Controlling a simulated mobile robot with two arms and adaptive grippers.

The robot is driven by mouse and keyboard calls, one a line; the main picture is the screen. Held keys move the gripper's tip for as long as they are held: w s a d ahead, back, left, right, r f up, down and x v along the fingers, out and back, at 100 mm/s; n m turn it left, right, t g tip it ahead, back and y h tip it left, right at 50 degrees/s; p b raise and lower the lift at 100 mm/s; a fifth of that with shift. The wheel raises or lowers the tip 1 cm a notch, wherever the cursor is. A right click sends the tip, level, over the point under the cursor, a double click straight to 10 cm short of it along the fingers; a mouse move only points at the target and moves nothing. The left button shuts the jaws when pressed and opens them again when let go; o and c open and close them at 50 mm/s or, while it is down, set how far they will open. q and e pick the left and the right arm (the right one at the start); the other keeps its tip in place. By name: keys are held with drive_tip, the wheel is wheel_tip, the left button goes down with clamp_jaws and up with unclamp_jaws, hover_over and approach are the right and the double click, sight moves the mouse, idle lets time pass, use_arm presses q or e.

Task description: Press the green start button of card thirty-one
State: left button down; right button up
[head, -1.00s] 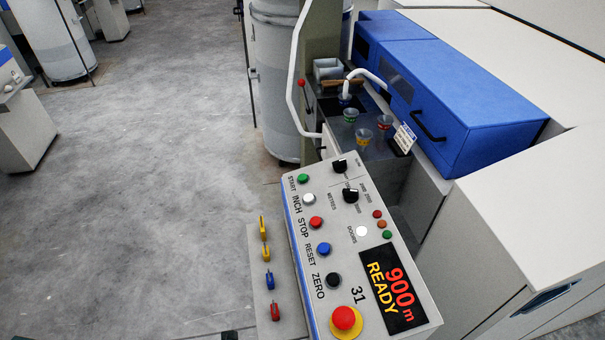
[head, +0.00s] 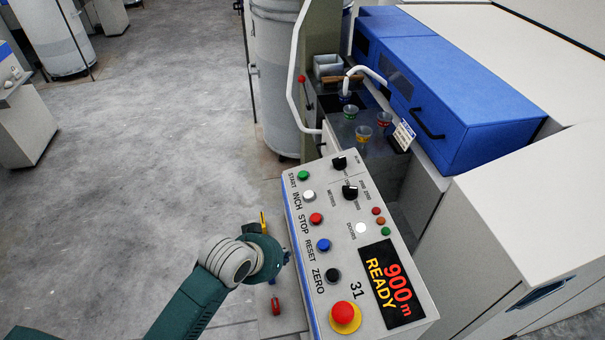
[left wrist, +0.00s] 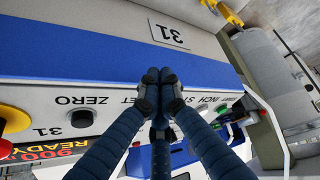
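The green start button (head: 303,175) sits at the far left corner of the sloping control panel (head: 352,262), beside the label START. The panel is marked 31 and its display (head: 392,283) reads 900 m READY. My left gripper (head: 287,256) is at the panel's left edge, near RESET and ZERO, well nearer than the start button. In the left wrist view its dark fingers (left wrist: 160,76) are together at the tips with nothing between them, in front of the panel's blue edge strip. My right gripper is not in view.
White INCH (head: 309,196), red STOP (head: 316,218), blue RESET (head: 323,245) and black ZERO (head: 333,275) buttons line the panel's left side. A red mushroom button (head: 342,311) is at the near end. Two black knobs stand right of START. Open floor lies left.

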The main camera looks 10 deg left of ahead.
use_arm(q)
drive_tip(key=w+r, duration=0.2)
drive_tip(key=w, duration=0.3)
drive_tip(key=w+r+t, duration=0.1)
drive_tip(key=w, duration=0.4)
drive_tip(key=w+r+t, duration=0.1)
drive_tip(key=w+r, duration=0.1)
drive_tip(key=w, duration=0.3)
drive_tip(key=shift+w+r+n+h, duration=0.15)
drive_tip(key=shift+r+n+h, duration=0.15)
drive_tip(key=shift+n, duration=0.1)
drive_tip(key=w+a+r+n+t, duration=0.1)
drive_tip(key=w+a+r, duration=0.3)
drive_tip(key=w+r, duration=0.3)
drive_tip(key=w, duration=0.4)
drive_tip(key=shift+r+n+t, duration=0.3)
drive_tip(key=shift+r+t, duration=0.1)
drive_tip(key=shift+d, duration=0.1)
drive_tip(key=b, duration=0.7)
hover_over(303, 175)
drive_tip(key=a, duration=0.2)
drive_tip(key=f, duration=0.7)
drive_tip(key=shift+s, duration=0.4)
drive_tip(key=shift+w+d+f+b, duration=0.15)
drive_tip(key=shift+f+b, duration=0.15)
drive_tip(key=shift+f, duration=0.45)
